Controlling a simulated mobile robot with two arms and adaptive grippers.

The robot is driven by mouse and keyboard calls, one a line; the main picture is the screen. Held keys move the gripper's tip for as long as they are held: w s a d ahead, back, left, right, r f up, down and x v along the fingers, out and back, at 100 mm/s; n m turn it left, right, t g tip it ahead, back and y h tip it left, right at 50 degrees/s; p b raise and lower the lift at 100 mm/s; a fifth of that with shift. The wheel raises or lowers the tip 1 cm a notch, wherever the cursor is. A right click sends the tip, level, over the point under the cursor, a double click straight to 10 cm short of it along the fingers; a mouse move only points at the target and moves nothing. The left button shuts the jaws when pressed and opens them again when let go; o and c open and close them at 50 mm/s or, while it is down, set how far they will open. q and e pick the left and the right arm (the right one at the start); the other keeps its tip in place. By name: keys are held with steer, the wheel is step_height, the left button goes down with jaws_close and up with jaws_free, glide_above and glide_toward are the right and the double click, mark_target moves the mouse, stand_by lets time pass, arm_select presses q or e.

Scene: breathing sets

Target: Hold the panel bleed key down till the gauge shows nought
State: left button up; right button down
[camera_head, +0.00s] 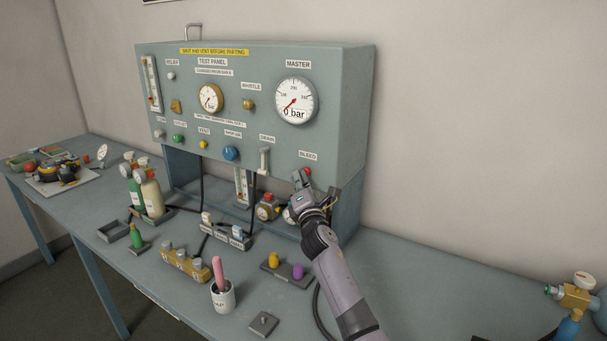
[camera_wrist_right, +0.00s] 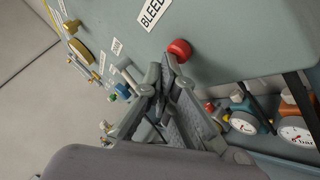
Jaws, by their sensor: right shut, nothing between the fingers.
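The test panel (camera_head: 345,130) stands upright on the bench. Its red bleed key (camera_head: 308,171) sits at the lower right under the BLEED label (camera_head: 308,155); it also shows in the right wrist view (camera_wrist_right: 180,50). The large MASTER gauge (camera_head: 296,100) reads "0 bar", its red needle pointing to the lower left. My right gripper (camera_head: 300,178) is shut and empty, its fingertips (camera_wrist_right: 166,66) right beside the red key. I cannot tell whether they touch it or whether the key is pressed in. My left gripper is out of view.
A white drain lever (camera_head: 264,160) and blue knob (camera_head: 231,153) are left of the gripper on the panel. Small gauges and regulators (camera_head: 266,208) stand below it. Cylinders (camera_head: 152,192), a mug (camera_head: 223,297) and blocks crowd the bench's left and middle; its right side is mostly clear.

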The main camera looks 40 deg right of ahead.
stand_by(0.8)
steer(key=shift+s+a+f, duration=0.15)
steer(key=shift+s+a, duration=0.25)
steer(key=shift+a, duration=0.35)
steer(key=shift+a, duration=0.2)
steer(key=shift+s+a+p, duration=0.1)
steer(key=shift+s+a, duration=0.2)
steer(key=shift+a, duration=0.45)
steer(key=shift+s+a+p, duration=0.1)
steer(key=shift+s+a, duration=0.25)
steer(key=shift+a, duration=0.35)
steer(key=shift+s+a+p, duration=0.1)
steer(key=shift+s+a, duration=0.2)
steer(key=shift+a, duration=0.45)
